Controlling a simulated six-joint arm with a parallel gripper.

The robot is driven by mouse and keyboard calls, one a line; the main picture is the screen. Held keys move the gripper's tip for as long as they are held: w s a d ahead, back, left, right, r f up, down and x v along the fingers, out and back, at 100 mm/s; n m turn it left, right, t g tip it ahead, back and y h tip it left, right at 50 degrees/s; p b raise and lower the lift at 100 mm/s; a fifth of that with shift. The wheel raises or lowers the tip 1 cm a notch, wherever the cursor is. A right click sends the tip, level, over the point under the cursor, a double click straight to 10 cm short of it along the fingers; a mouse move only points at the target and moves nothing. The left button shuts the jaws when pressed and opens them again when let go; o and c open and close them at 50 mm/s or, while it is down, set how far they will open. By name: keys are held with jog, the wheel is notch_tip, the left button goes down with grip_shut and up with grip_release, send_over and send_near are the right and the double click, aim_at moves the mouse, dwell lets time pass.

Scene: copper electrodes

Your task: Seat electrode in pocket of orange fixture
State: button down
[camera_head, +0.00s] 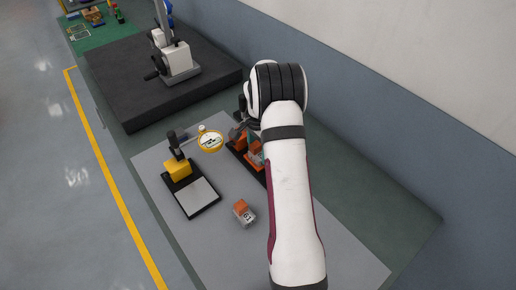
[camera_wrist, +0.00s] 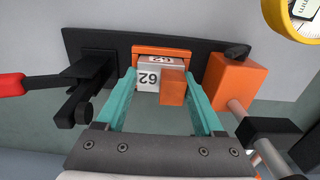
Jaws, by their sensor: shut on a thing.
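The electrode (camera_wrist: 149,80) is a white block marked 62 with an orange copper block on its near right side. My gripper (camera_wrist: 162,84) has its teal fingers shut on it, one on each side. The orange fixture's pocket (camera_wrist: 162,49) is a frame around the electrode's far end, on a black base plate. I cannot tell whether the electrode is fully down in it. In the head view the fixture (camera_head: 240,142) is partly hidden by my arm, and my gripper (camera_head: 252,141) shows only as a bit of teal.
A second electrode (camera_head: 243,214) with a white numbered holder lies on the grey mat (camera_head: 300,255). A yellow stand with a black-edged white plate (camera_head: 197,196) and a round yellow dial (camera_head: 210,141) are left. An orange block (camera_wrist: 232,85) and black clamps flank the pocket.

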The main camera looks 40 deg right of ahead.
jog(key=shift+f, duration=0.2)
grip_release()
notch_tip(320, 180, up, 16)
dwell(0.4)
jog(key=shift+f, duration=0.1)
